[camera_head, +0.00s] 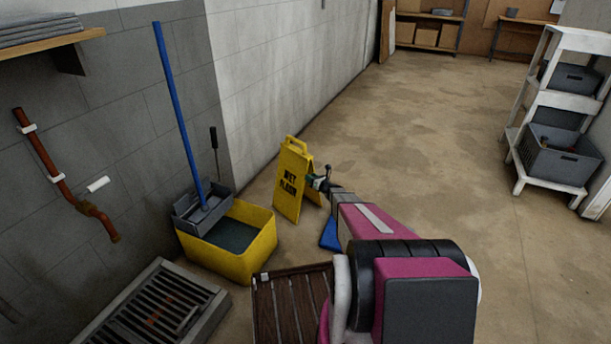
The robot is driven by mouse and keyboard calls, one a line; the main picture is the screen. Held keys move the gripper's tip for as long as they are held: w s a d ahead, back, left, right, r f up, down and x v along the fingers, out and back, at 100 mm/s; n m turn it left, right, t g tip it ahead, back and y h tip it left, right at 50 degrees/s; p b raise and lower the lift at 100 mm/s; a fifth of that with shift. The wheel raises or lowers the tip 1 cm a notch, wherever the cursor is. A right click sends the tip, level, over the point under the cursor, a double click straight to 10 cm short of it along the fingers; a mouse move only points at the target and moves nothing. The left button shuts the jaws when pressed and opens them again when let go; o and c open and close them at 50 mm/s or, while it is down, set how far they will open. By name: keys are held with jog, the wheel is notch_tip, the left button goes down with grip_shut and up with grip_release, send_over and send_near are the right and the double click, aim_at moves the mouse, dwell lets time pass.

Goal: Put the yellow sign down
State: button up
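The yellow sign (291,184), lettered "WET FLOOR", is upright with a handle opening at its top. It is beside the yellow mop bucket, near the wall. Its second panel shows partly at its right edge. I cannot tell whether its lower edges rest on the floor. My gripper (321,183) is at the sign's right side, overlapping its edge in the picture. The gripper is small and partly hidden by my pink arm, so I cannot tell whether its fingers are open or shut, or whether they touch the sign.
The yellow mop bucket (258,262) with a blue-handled mop (177,95) stands left of the sign. A blue object (331,234) lies below my arm. A floor grate (150,312) and brown slats (290,302) are in front. A white shelf (556,182) stands right; the middle floor is clear.

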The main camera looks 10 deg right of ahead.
jog(key=v, duration=0.5)
jog(key=s+a+r+n+g, duration=0.6)
jog(key=s+a+n, duration=0.2)
jog(key=s+n, duration=0.25)
jog(key=s+a+r+n+g, duration=0.5)
jog(key=s+a+r+n, duration=0.3)
jog(key=s, duration=0.3)
jog(key=s+d+r+n+g+h, duration=0.1)
jog(key=s+r+n+h, duration=0.2)
jog(key=s, duration=0.4)
jog(key=s+d+r+n+g+h, duration=0.1)
jog(key=s+r+n+h, duration=0.2)
jog(key=s+n, duration=0.3)
jog(key=s+d+r+n+g+h, duration=0.1)
jog(key=s+r+n+g+h, duration=0.1)
jog(key=s+n, duration=0.3)
jog(key=s+r+h, duration=0.1)
jog(key=s, duration=0.2)
jog(key=shift+d+h, duration=0.15)
jog(key=shift+h, duration=0.15)
jog(key=shift+s+f, duration=0.1)
jog(key=shift+s, duration=0.05)
